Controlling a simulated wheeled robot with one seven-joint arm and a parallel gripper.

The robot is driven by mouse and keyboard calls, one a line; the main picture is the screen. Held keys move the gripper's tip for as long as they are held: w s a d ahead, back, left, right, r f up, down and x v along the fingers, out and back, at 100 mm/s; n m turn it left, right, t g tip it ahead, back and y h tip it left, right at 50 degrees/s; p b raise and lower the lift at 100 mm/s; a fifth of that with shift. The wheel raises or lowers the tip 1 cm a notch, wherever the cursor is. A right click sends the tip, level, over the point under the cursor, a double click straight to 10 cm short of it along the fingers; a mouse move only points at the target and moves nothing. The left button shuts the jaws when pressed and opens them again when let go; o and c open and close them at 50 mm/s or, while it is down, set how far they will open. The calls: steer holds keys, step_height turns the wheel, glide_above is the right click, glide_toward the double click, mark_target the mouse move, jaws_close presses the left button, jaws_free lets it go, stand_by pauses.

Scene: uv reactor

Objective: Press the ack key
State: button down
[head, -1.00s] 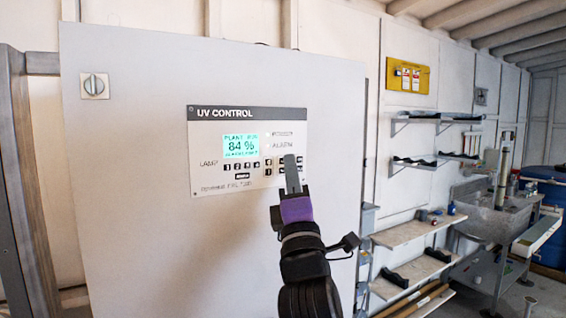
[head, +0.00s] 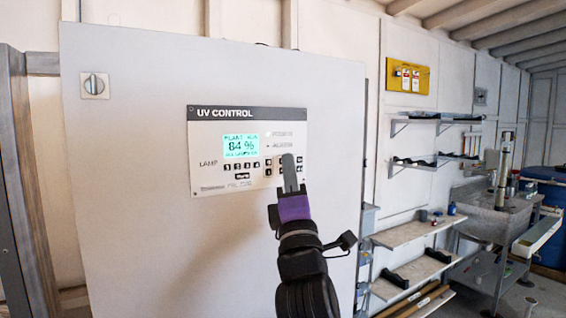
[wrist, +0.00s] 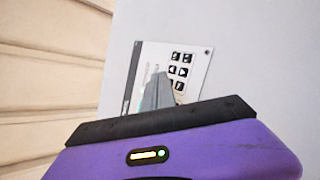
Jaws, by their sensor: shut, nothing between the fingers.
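The UV CONTROL panel (head: 248,150) is on the front of a large grey cabinet, with a lit display (head: 240,145) reading 84 %. Small black keys (head: 243,166) run along its lower part; their labels are too small to read, so I cannot tell which is the ack key. My gripper (head: 289,160) is shut and empty, its fingertips in front of the right-hand keys and hiding some of them.
A rotary switch (head: 95,86) sits at the cabinet's upper left. Wall shelves (head: 415,232), a yellow sign board (head: 408,75) and a metal sink (head: 490,215) stand to the right. The cabinet front (head: 140,240) around the panel is clear.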

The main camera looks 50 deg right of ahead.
steer(key=shift+s, duration=0.15)
steer(key=shift+s+a+p, duration=0.2)
steer(key=shift+s+p, duration=0.15)
steer(key=shift+s, duration=0.15)
steer(key=shift+s, duration=0.1)
steer(key=shift+s+a+p, duration=0.25)
steer(key=shift+s+p, duration=0.05)
steer(key=shift+s, duration=0.5)
steer(key=shift+s+a+p, duration=0.2)
steer(key=shift+s+p, duration=0.15)
steer(key=shift+s, duration=0.4)
steer(key=shift+s+a+p, duration=0.25)
steer(key=shift+s+p, duration=0.05)
steer(key=shift+s, duration=0.5)
